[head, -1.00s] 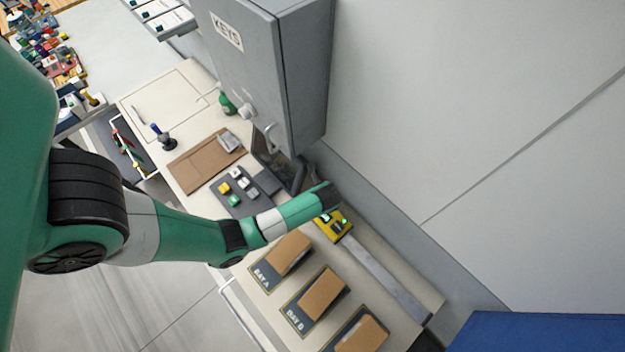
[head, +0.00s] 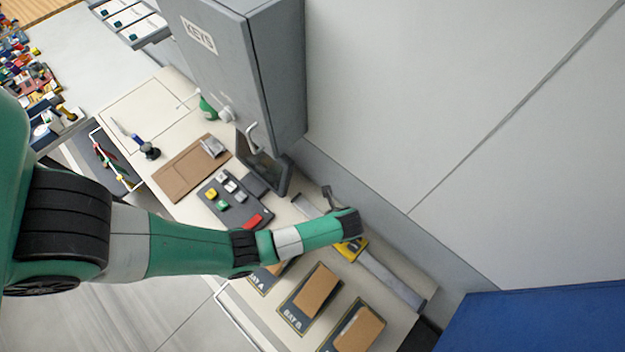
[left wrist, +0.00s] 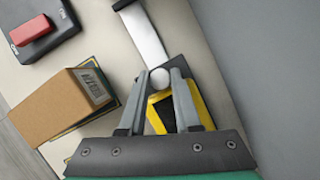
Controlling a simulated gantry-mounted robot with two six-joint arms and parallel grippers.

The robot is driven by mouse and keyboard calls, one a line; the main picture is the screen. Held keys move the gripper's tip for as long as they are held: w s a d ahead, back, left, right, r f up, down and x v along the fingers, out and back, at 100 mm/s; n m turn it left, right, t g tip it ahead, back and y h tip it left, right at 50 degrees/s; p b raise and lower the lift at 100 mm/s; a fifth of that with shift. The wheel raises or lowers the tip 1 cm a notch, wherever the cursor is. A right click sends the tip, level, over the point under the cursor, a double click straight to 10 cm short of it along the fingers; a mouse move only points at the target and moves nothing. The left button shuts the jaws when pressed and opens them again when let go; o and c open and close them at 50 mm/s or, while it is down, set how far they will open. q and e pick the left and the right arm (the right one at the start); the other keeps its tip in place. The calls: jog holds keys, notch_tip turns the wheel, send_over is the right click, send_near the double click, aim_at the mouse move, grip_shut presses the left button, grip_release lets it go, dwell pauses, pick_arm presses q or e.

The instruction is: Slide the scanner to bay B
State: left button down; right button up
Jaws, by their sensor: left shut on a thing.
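The yellow scanner (head: 352,249) sits on a metal rail (head: 392,280) along the back of the bench. It stands about level with the bay B pad (head: 291,313), which carries a cardboard box (head: 317,288). My left gripper (left wrist: 158,82) is shut on the scanner's round pale knob (left wrist: 160,77), with a finger on each side. The scanner's yellow body (left wrist: 198,104) shows between and beside the fingers. In the head view my arm's end hides the fingers and part of the scanner. My right gripper is not in view.
Bay A's box (head: 275,268) is partly behind my arm. Another box (head: 358,330) lies on the pad beyond bay B. A button panel (head: 233,206), a dark monitor (head: 264,172) and a grey key cabinet (head: 220,70) stand up-left. The rail toward lower right is clear.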

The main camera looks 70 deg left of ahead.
pick_arm(q)
jog(key=d, duration=0.1)
jog(key=w+d, duration=0.1)
jog(key=d, duration=0.1)
jog(key=w+d, duration=0.1)
jog(key=d, duration=0.1)
jog(key=shift+w+b, duration=0.25)
jog(key=shift+b, duration=0.15)
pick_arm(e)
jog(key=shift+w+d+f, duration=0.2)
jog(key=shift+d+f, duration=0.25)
pick_arm(q)
jog(key=c, duration=0.9)
grip_release()
jog(key=p+v, duration=0.3)
jog(key=v, duration=0.8)
jog(key=shift+r, duration=0.35)
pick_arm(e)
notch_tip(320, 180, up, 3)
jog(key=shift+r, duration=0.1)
